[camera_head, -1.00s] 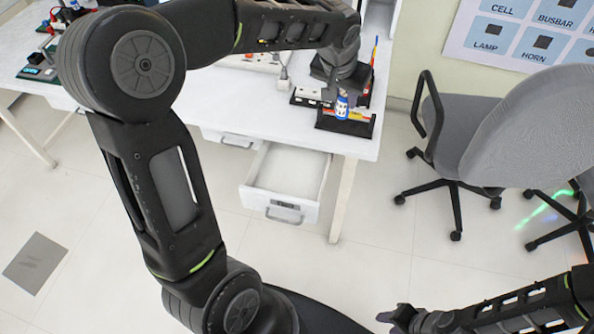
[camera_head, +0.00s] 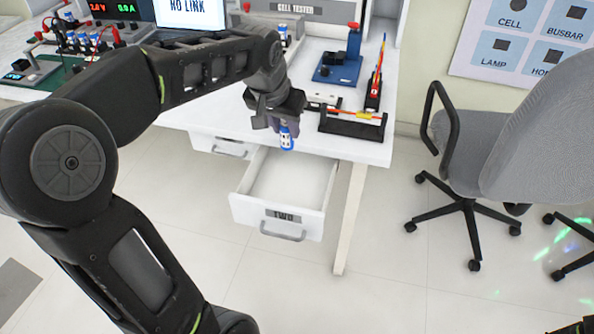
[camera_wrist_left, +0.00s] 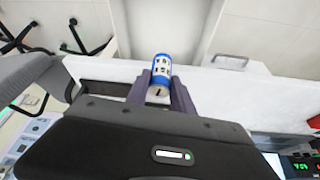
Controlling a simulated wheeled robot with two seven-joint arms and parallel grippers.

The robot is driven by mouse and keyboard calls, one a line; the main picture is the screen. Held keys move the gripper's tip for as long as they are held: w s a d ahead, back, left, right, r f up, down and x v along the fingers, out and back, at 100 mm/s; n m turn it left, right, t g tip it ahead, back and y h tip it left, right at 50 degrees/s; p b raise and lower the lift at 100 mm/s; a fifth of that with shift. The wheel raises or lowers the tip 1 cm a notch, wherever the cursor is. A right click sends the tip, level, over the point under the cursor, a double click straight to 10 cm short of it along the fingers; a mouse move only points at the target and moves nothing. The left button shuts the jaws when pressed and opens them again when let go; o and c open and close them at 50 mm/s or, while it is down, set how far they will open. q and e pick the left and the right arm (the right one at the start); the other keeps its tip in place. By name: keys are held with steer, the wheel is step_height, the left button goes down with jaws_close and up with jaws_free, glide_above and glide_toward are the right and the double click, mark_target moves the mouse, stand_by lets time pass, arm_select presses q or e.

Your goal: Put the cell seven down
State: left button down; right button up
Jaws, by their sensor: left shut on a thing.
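My left gripper (camera_head: 284,127) is shut on a blue and white cell (camera_head: 287,140), which hangs upright below the fingers near the desk's front edge, above the back of an open drawer (camera_head: 277,216). The drawer is white, looks empty inside, and its front label reads TWO. In the left wrist view the cell (camera_wrist_left: 161,68) sits between the two purple-grey fingers (camera_wrist_left: 161,84), with the desk edge and the drawer beyond it. The number on the cell is too small to read. My right gripper is out of view.
A black tray (camera_head: 350,126) with a red and yellow part stands right of the gripper on the white desk. A grey chair (camera_head: 470,150) stands right of the desk.

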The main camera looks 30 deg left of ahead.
arm_select(q)
step_height(320, 180, down, 14)
steer(key=b, duration=0.2)
steer(key=shift+r+b, duration=0.1)
steer(key=shift+b, duration=0.3)
steer(key=shift+w+a, duration=0.1)
steer(key=shift+w, duration=0.3)
steer(key=w, duration=0.3)
steer(key=shift+w+a+f, duration=0.1)
steer(key=shift+a+f, duration=0.2)
steer(key=shift+f, duration=0.3)
steer(key=shift+f, duration=0.15)
steer(key=c, duration=1.1)
jaws_free()
